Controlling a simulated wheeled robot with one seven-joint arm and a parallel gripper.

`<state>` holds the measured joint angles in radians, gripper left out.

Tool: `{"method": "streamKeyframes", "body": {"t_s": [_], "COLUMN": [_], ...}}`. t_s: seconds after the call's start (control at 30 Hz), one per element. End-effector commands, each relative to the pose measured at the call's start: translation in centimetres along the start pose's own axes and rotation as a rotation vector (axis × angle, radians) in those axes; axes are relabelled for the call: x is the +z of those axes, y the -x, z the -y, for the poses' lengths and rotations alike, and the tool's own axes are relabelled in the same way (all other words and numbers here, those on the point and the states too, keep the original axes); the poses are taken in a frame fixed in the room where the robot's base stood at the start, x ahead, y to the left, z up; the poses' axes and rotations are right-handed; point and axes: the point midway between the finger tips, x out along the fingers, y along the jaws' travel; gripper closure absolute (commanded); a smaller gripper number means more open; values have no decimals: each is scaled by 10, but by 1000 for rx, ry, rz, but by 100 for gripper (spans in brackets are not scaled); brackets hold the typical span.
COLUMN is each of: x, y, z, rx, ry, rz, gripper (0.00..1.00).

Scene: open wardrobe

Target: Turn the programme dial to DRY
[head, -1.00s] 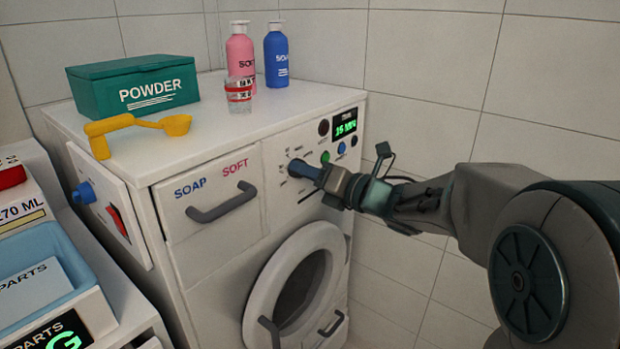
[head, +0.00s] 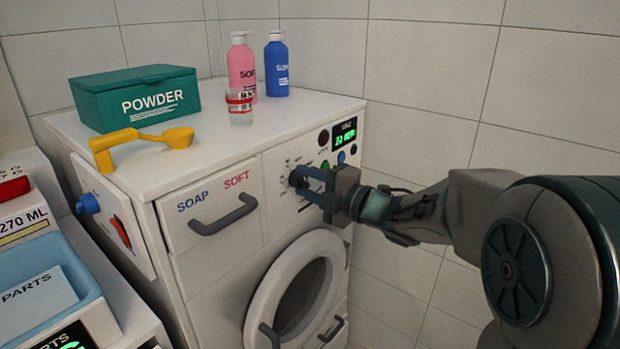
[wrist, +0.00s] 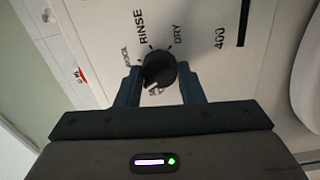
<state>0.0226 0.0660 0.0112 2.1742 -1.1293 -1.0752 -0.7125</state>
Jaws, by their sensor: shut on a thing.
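The programme dial (head: 295,179) is a dark round knob on the white washing machine's front panel. In the wrist view the dial (wrist: 158,70) sits between the two blue fingers of my gripper (wrist: 160,88), which is shut on its sides. The labels RINSE and DRY stand just beyond the knob, with WOOL to the left. A white mark on the knob is at its lower edge, on the side away from RINSE and DRY; which label it meets is unclear. In the head view my gripper (head: 304,181) reaches the dial from the right.
A lit display (head: 344,132) and small coloured buttons are close above the gripper. The drawer handle (head: 224,214) and round door (head: 290,295) are nearby. Bottles, a cup, a yellow scoop (head: 140,143) and a green POWDER box (head: 135,97) stand on top.

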Motion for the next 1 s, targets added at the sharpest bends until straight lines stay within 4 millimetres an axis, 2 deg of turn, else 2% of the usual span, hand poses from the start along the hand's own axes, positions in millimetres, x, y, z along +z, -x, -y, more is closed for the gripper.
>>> {"method": "streamKeyframes", "body": {"t_s": [1.0], "x": [-2], "y": [-1], "z": [-2], "rx": [-5], "ry": [-970], "rz": [-3], "gripper": [88]}}
